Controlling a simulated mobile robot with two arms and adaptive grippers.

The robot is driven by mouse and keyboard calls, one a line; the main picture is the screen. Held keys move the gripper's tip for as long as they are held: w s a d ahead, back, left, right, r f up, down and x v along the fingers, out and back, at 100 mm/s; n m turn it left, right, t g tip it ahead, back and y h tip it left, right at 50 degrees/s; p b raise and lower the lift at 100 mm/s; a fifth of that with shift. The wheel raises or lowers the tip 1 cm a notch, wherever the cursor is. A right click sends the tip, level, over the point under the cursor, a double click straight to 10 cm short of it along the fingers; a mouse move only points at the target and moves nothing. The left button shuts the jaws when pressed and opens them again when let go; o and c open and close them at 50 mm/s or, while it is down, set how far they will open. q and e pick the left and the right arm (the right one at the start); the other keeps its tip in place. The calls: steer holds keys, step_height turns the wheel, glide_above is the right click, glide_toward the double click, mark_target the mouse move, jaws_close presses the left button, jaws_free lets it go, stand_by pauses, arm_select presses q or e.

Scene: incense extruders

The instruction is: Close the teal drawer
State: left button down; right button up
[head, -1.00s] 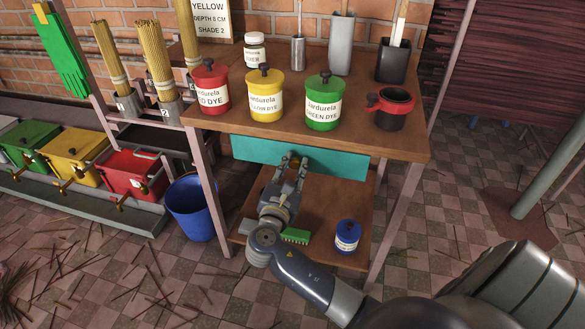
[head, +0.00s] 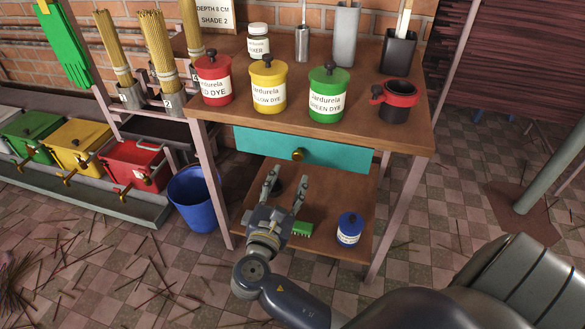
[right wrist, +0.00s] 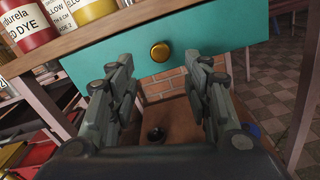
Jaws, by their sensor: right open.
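The teal drawer (head: 335,154) sits under the front edge of the wooden table, with a round brass knob (head: 298,154) at the middle of its front. Its front looks close under the tabletop edge; I see no open drawer interior, and any small gap is too hard to tell. My right gripper (head: 288,180) is open and empty, in front of and below the knob, not touching it. In the right wrist view the teal front (right wrist: 215,35) spans the top, and the knob (right wrist: 160,51) shows just beyond and between the open fingers (right wrist: 160,75). My left gripper is not in view.
The lower shelf holds a green brush (head: 301,229) and a blue jar (head: 349,229). A blue bucket (head: 195,200) stands left of the table leg.

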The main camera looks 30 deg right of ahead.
steer(key=shift+v, duration=1.5)
steer(key=shift+d, duration=0.1)
